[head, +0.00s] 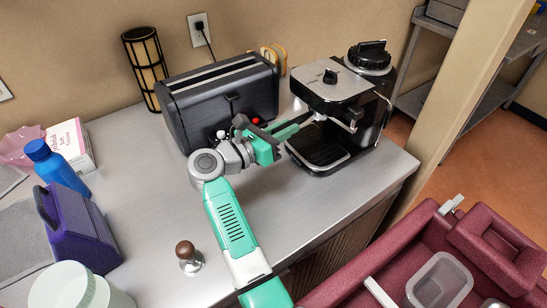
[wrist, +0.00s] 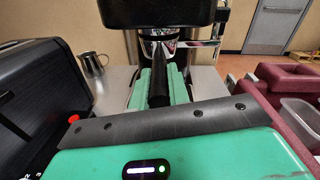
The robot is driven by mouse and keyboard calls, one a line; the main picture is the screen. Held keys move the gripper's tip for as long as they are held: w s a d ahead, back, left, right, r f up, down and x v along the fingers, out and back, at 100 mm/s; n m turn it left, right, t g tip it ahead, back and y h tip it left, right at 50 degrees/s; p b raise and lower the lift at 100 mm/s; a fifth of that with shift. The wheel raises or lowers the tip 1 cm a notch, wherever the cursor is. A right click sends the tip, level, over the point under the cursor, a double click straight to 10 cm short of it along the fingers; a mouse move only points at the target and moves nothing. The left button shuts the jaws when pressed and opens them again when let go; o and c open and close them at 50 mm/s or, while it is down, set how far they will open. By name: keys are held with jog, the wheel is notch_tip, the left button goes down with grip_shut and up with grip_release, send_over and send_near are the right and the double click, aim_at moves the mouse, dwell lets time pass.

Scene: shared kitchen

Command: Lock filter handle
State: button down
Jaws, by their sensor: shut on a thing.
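The black and silver coffee machine (head: 333,84) stands near the right end of the steel counter, its front facing my arm. My gripper (head: 296,124) reaches in at its front left, under the overhanging head. In the wrist view the filter handle (wrist: 158,88) is a dark bar lying lengthwise between my green fingers, which are closed on it. It points toward the metal brew head (wrist: 160,40) under the machine's top. The filter's seat in the brew head is partly hidden, so I cannot tell whether it is locked. In the head view my fingers mostly hide the handle.
A black toaster (head: 215,98) stands close behind and left of my gripper. A small metal jug (wrist: 92,62) is near the machine's left side. A tamper (head: 187,257) stands on the front counter. A dark red cart (head: 430,235) is at the right front.

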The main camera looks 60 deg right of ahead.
jog(key=shift+w+d+f+m+g+y+b, duration=0.15)
jog(key=shift+d+m+g+y+b, duration=0.2)
jog(key=shift+b, duration=0.35)
jog(key=shift+w+d+f+m+g+y+b, duration=0.15)
jog(key=shift+d+g+b, duration=0.15)
jog(key=shift+g+b, duration=0.35)
jog(key=c, duration=1.7)
grip_release()
jog(key=shift+s, duration=0.1)
jog(key=o, duration=0.4)
jog(key=shift+d+r, duration=0.15)
jog(key=shift+d, duration=0.05)
jog(key=shift+c, duration=0.2)
jog(key=shift+a, duration=0.1)
jog(key=p+v, duration=0.1)
jog(key=v, duration=0.6)
jog(key=shift+w+a, duration=0.2)
jog(key=shift+a, duration=0.15)
